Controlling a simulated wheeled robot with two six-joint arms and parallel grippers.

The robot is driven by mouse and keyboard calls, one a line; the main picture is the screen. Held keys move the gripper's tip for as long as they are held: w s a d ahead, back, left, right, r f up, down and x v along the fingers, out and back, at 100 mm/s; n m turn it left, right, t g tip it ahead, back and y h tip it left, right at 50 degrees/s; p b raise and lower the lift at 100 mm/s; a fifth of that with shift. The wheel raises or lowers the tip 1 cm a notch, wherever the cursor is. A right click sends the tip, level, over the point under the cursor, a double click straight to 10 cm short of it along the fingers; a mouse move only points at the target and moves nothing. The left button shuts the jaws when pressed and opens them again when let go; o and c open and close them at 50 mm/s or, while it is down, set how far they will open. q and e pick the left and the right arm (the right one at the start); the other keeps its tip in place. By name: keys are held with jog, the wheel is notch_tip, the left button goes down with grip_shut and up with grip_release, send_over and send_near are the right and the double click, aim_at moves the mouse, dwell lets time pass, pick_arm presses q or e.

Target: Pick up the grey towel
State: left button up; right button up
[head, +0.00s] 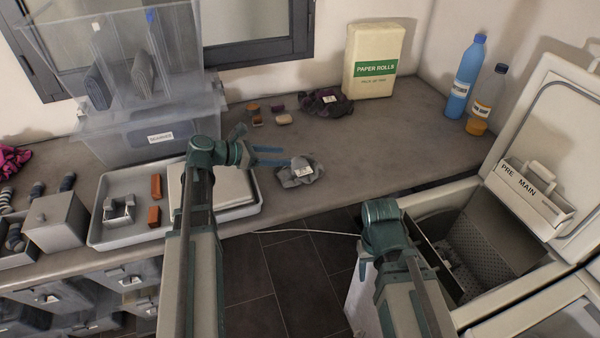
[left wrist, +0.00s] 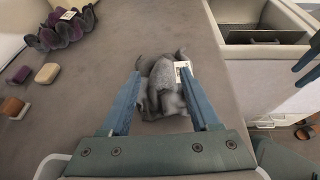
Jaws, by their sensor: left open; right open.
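The grey towel (head: 301,172) lies crumpled on the grey worktop near its front edge, with a small white tag on it. In the left wrist view the towel (left wrist: 158,85) shows between and just past the two blue fingers of my left gripper (left wrist: 160,75). In the head view my left gripper (head: 268,154) is open and empty, just left of the towel; whether it touches the towel I cannot tell. My right arm is at the lower right in the head view, with its jaws hidden. A blue finger of my right gripper (left wrist: 308,65) shows at the right edge of the left wrist view.
A dark purple cloth (head: 325,102) and several small blocks lie behind the towel. A paper rolls pack (head: 374,60) and two bottles stand at the back right. A pale tray (head: 108,240) is at left. An open toploader (head: 470,205) stands at right. Worktop right of the towel is clear.

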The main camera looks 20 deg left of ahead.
aim_at(297, 157)
pick_arm(q)
jog(key=shift+w+d+f, duration=0.2)
jog(key=shift+w+d, duration=0.2)
jog(key=shift+d, duration=0.05)
jog(key=shift+b+x, duration=1.05)
jog(key=shift+x, duration=1.6)
jog(key=shift+s, duration=0.2)
grip_shut()
jog(key=shift+r, duration=0.1)
